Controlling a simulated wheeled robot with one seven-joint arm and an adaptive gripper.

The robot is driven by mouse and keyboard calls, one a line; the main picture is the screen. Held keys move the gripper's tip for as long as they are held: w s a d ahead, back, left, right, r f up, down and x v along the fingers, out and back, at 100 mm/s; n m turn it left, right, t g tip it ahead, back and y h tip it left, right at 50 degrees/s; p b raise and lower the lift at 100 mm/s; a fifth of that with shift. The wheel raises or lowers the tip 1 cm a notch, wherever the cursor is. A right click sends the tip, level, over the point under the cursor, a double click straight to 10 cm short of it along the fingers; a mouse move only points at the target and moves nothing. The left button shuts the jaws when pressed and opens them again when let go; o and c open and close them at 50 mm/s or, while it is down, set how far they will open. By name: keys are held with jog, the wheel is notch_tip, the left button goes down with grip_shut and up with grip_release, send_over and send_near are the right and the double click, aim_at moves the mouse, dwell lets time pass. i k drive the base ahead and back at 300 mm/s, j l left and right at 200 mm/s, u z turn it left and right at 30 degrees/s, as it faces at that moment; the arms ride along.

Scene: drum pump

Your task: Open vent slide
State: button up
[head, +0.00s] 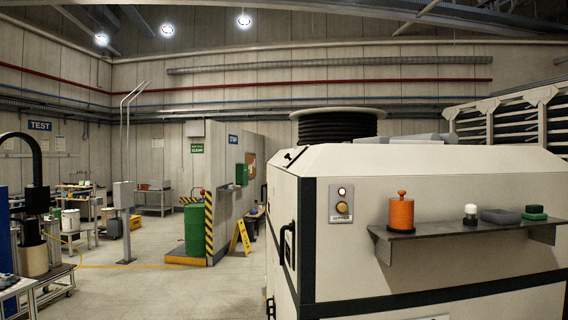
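I cannot pick out a vent slide in the head view. A green drum (195,231) stands upright in the mid-distance, left of centre, on a low yellow-edged platform (185,260). A small red part (202,191) shows at about the height of the drum's top; its details are too small to tell. My gripper is not in view, so whether it is open or shut does not show.
A large white cabinet (450,200) with black trim fills the right foreground. A yellow floor sign (240,237) stands beside the drum area. A grey post (127,220) stands left; open floor (150,295) lies ahead.

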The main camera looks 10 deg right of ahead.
aim_at(293, 156)
jog(key=i+j, duration=0.25)
jog(key=i, duration=0.2)
jog(key=i+j, duration=0.25)
jog(key=i, duration=0.15)
jog(key=i+j, duration=0.25)
jog(key=i, duration=0.2)
jog(key=i+j, duration=0.25)
jog(key=i, duration=0.2)
